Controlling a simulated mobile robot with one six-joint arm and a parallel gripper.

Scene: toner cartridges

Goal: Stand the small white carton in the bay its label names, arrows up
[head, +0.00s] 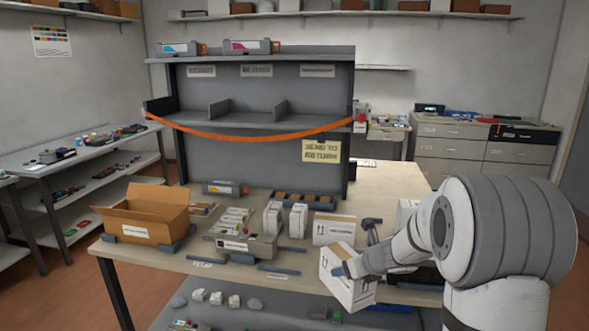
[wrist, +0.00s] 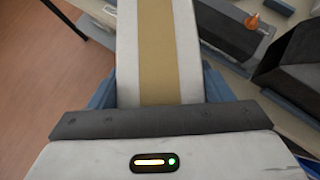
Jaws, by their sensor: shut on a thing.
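My gripper (head: 345,270) is shut on a small white carton (head: 346,289) and holds it, tilted, near the table's front edge at the right. Dark arrow marks show on the carton's faces; its label is too small to read. In the wrist view the carton (wrist: 185,45) has a tan tape strip down its face, between my blue fingers (wrist: 160,92). The grey rack (head: 265,68) at the back of the table has three open bays (head: 232,117) with white labels above, not legible here. An orange strap (head: 262,136) sags across the bays' front.
Another white carton (head: 333,230) stands on the table behind the held one. An open brown box (head: 142,213) sits at the left, beside a grey device (head: 245,245) and white upright packs (head: 298,220). A yellow sign (head: 321,151) hangs on the rack.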

